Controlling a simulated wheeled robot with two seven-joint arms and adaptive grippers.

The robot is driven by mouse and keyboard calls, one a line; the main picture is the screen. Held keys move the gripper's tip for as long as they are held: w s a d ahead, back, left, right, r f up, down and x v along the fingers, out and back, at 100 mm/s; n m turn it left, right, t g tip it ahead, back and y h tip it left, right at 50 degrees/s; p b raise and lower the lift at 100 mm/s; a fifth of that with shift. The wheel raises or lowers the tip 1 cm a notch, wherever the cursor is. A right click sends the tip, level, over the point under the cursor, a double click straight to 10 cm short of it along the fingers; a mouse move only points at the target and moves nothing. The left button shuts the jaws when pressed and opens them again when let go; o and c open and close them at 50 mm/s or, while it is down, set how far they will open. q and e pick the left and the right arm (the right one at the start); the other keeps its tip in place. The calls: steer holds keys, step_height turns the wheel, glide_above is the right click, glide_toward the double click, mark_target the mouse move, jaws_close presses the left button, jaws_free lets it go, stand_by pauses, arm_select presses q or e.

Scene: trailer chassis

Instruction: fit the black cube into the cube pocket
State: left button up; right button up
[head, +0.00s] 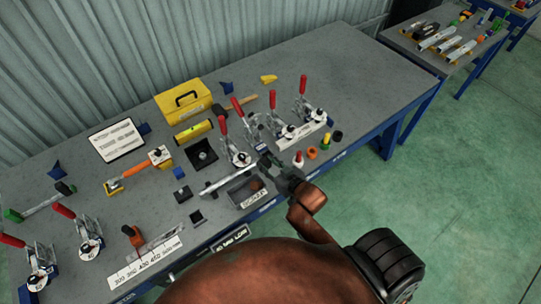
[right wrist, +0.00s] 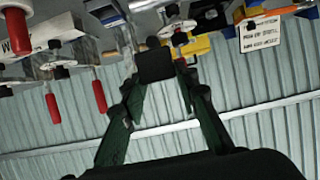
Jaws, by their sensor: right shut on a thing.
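My right gripper (head: 268,163) is above the front part of the workbench, over the right end of a metal bar. In the right wrist view its two dark green fingers are shut on the black cube (right wrist: 156,65), which sits at their tips. In the head view the cube is hard to tell from the dark gripper. A dark square block (head: 203,155) with what looks like a recess lies on the bench to the left of the gripper. I cannot tell for sure that it is the cube pocket. My left gripper is not in view.
Red-handled toggle clamps (head: 238,155) stand close behind and left of the gripper. A labelled grey bin (head: 247,194) is at the front edge.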

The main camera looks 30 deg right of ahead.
steer(key=w+d+f, duration=0.2)
steer(key=w+f, duration=0.1)
steer(key=w+d+f, duration=0.3)
steer(key=w, duration=0.1)
steer(key=w+d+f, duration=0.2)
steer(key=w+f, duration=0.1)
steer(key=w, duration=0.1)
steer(key=shift+w+d+f+b, duration=0.1)
steer(key=shift+d+f+b, duration=0.1)
steer(key=shift+f+b, duration=0.2)
steer(key=shift+w+d+f, duration=0.1)
steer(key=shift+w, duration=0.05)
steer(key=shift+w+d+f, duration=0.1)
steer(key=shift+w+f, duration=0.1)
steer(key=shift+f, duration=1.65)
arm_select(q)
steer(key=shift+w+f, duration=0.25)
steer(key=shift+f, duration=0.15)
arm_select(e)
steer(key=o, duration=1.1)
steer(key=shift+o, duration=0.2)
steer(key=shift+s, duration=0.1)
steer(key=v, duration=1.2)
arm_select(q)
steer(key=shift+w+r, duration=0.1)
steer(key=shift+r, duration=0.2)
